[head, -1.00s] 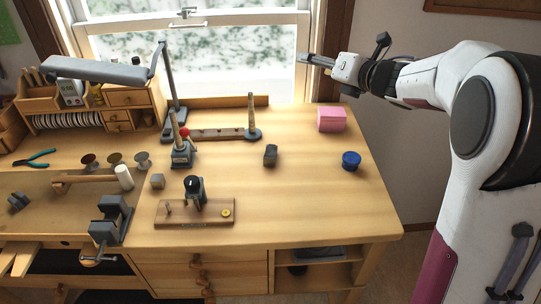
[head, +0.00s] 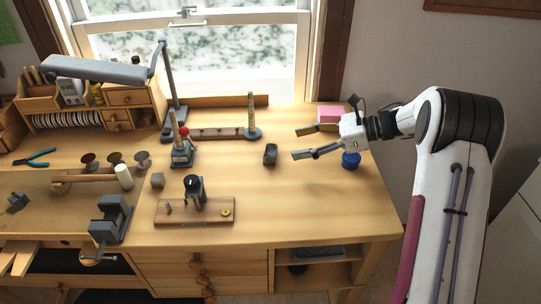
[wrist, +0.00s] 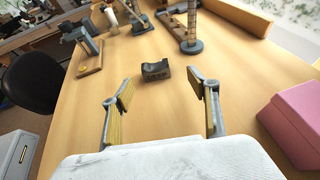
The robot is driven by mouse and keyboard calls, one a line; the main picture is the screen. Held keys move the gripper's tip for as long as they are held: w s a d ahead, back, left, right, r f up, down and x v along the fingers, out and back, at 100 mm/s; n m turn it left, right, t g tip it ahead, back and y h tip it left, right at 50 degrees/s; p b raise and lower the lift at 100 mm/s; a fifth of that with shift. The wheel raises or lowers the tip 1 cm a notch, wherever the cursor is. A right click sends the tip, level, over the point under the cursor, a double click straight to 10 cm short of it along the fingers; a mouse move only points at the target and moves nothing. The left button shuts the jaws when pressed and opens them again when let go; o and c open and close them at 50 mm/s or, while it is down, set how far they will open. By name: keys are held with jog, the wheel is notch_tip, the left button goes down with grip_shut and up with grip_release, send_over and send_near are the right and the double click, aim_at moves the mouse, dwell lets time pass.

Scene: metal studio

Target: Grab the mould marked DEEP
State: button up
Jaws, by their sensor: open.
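A small dark grey block with a curved hollow in its top (wrist: 156,69) stands ahead of my gripper in the wrist view. Faint lettering on its near face looks like DEEP, though it is small. In the head view the same dark block (head: 270,154) stands on the bench, left of my gripper. My gripper (head: 295,143) is open and empty, its fingers pointing left toward the block with a gap between. In the wrist view its two fingers (wrist: 160,102) are spread wide, with the block beyond them and between their lines.
A pink box (head: 330,113) and a blue round object (head: 350,160) are close to my gripper. A ring mandrel on a stand (head: 251,120) is behind the block. A wooden board with a dark device (head: 194,210) is at front left. Bare bench lies in front of the block.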

aim_at(276, 155)
jog(key=shift+s+f, duration=0.1)
jog(key=shift+a, duration=0.1)
jog(key=shift+x, duration=1.2)
jog(key=shift+a, duration=0.1)
jog(key=shift+a+f, duration=0.2)
jog(key=shift+a, duration=0.7)
jog(key=shift+a+f, duration=0.25)
jog(key=shift+a, duration=0.7)
jog(key=shift+a+f, duration=0.3)
jog(key=shift+a, duration=0.35)
jog(key=c, duration=1.4)
jog(key=shift+c, duration=0.6)
